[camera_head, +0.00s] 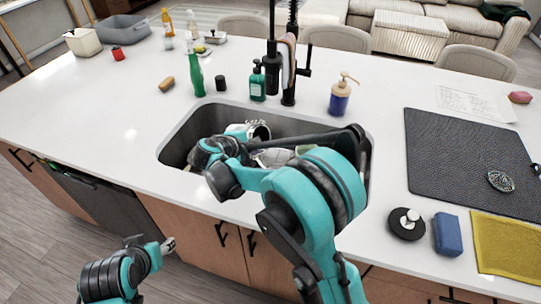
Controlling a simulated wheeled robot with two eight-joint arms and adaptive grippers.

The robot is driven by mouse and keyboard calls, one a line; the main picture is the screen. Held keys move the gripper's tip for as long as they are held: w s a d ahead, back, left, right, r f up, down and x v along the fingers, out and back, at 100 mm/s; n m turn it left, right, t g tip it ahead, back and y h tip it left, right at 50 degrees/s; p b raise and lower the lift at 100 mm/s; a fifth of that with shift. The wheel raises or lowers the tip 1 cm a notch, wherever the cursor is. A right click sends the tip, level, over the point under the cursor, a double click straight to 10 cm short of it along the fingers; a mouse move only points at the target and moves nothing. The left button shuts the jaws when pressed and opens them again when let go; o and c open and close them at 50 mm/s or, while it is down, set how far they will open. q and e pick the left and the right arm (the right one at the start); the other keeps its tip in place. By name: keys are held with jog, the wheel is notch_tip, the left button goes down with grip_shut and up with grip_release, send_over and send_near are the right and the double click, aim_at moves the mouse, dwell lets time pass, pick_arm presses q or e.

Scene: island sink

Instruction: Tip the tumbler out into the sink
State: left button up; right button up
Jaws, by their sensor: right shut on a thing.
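The sink (178,148) is a dark rectangular basin set in the white island counter. My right gripper (236,142) is at its left part, mostly hidden by its own wrist. It is shut on what looks like the tumbler (258,129), a pale, shiny cup tilted on its side over the basin, with its open end toward the right. The fingers' contact with it is hidden. My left gripper (168,245) is low in front of the island, away from the counter. Its jaw opening is too small to judge.
Behind the sink stand a black faucet (272,65), a green soap bottle (257,82), a green bottle (195,73) and a blue pump bottle (340,97). A dark mat (460,150) lies at right. My arm hides other items in the basin. The left counter is largely clear.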

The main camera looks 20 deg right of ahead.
jog(key=shift+s+d+r+m+t, duration=0.15)
jog(key=shift+s+m+t, duration=0.05)
jog(key=shift+m+t, duration=0.2)
dwell(1.6)
